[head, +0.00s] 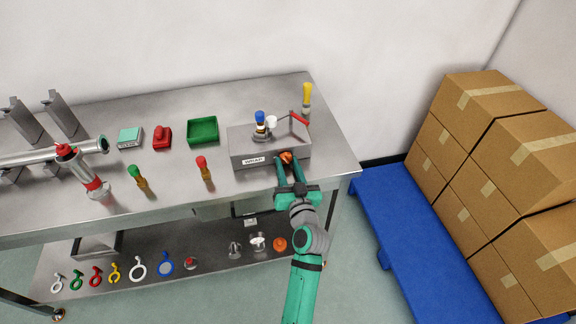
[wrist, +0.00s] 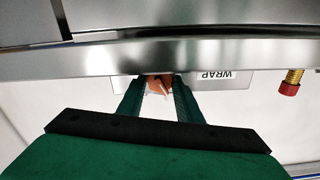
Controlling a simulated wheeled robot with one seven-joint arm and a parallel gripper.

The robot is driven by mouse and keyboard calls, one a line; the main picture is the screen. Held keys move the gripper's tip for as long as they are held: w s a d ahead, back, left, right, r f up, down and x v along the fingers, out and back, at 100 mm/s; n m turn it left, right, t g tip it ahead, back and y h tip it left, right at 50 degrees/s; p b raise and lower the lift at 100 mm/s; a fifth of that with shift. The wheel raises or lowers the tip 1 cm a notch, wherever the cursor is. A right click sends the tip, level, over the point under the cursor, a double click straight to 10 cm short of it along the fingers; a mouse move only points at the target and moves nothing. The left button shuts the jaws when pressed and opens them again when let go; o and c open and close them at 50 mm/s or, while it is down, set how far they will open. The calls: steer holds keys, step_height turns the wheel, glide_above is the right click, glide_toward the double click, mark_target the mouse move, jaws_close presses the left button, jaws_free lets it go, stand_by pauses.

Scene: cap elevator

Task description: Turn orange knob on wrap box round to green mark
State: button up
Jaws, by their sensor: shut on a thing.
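The wrap box (head: 240,148) is a grey metal box with a "WRAP" label, at the right end of the steel table. The orange knob (head: 286,156) sits on its front face, right of the label. My gripper (head: 286,163) reaches up from the front, its green fingers on either side of the knob and shut on it. In the wrist view the knob (wrist: 158,84) shows between the two fingertips (wrist: 157,88), with a pale pointer line slanting on it. The label (wrist: 222,75) is beside it. I cannot make out the green mark; the fingers may hide it.
A yellow-topped tool (head: 307,95) stands behind. A red-topped tool (head: 204,168) stands left of the box. A blue pallet (head: 385,215) with cartons is to the right.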

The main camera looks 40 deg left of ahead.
steer(key=shift+m, duration=1.2)
steer(key=o, duration=1)
steer(key=shift+o, duration=0.2)
steer(key=v, duration=1)
steer(key=shift+s+d, duration=0.2)
steer(key=shift+s, duration=0.1)
